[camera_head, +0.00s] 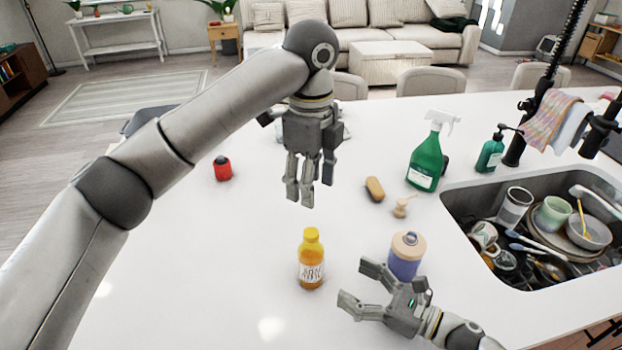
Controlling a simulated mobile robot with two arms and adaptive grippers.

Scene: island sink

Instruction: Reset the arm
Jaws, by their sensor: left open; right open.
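My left arm comes in from the left, and its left gripper (307,190) hangs above the white counter with its fingers pointing down, open and empty. My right gripper (352,283) is low at the front, right of the middle. Its fingers point left and are spread open with nothing between them. An orange bottle with a yellow cap (311,262) stands upright just left of the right gripper, apart from its fingers. A blue jar with a beige lid (406,258) stands right behind the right gripper, which partly hides its base.
The counter (240,230) is clear at its left middle. A red item (222,169) stands at the left. A brush (374,189), a green spray bottle (425,160) and a soap pump bottle (490,152) stand near the sink (455,208), which is full of dishes.

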